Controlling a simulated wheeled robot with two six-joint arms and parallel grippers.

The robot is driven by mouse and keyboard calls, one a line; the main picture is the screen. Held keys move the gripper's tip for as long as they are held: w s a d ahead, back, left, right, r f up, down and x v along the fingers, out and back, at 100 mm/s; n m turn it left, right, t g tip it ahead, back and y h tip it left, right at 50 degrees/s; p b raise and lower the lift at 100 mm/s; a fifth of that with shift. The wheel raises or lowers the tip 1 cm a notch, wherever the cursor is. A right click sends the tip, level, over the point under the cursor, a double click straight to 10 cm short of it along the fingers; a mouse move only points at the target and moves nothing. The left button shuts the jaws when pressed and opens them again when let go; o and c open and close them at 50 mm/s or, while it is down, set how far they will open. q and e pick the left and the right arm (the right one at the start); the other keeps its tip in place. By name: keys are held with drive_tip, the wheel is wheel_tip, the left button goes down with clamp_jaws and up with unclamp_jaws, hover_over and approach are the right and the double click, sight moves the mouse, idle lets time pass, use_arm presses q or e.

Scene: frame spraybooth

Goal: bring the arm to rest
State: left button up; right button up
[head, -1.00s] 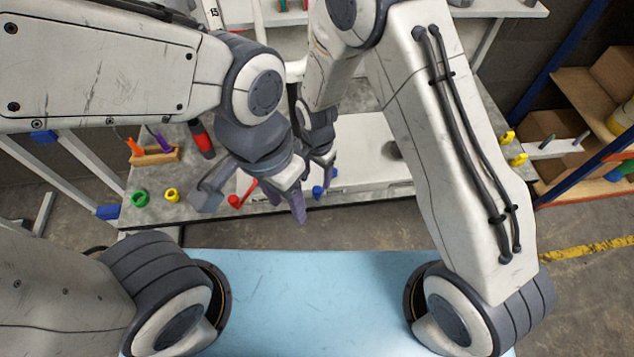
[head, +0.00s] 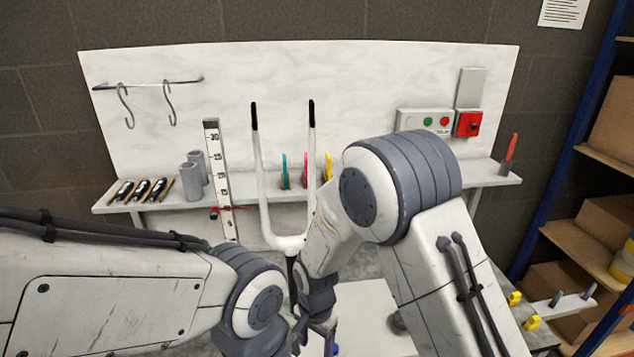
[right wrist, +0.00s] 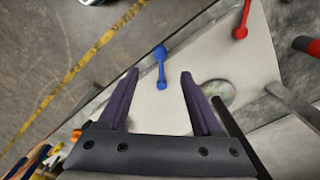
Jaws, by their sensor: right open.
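My right arm comes in from the right in the head view and bends down to my right gripper (head: 322,325) near the bottom middle, beside the lower stem of a white two-pronged fork (head: 285,243). In the right wrist view my right gripper (right wrist: 160,76) has its two dark fingers spread, with nothing held between them. A small blue piece (right wrist: 161,70) shows beyond the fingertips against the pale bench surface. My left arm comes in from the left. My left gripper (head: 255,338) is at the bottom edge, its fingers cut off or hidden.
A back shelf (head: 488,180) carries grey cylinders (head: 192,178), dark bottles and coloured clips. An upright ruler (head: 220,185) stands left of the fork. A control box (head: 425,122) is on the backboard. A blue-framed rack (head: 555,145) stands at right. A red piece (right wrist: 240,32) shows in the wrist view.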

drive_tip(key=s+d+r+n+p, duration=0.1)
drive_tip(key=s+d+r+n, duration=0.1)
drive_tip(key=s+r+n, duration=0.5)
drive_tip(key=s+d+r+n+y+p, duration=0.1)
drive_tip(key=s+d+r+n, duration=0.2)
drive_tip(key=s+r+n, duration=0.4)
drive_tip(key=s+r, duration=0.5)
drive_tip(key=r, duration=0.1)
drive_tip(key=shift+s+r, duration=0.2)
drive_tip(key=shift+r, duration=0.05)
drive_tip(key=shift+d, duration=0.15)
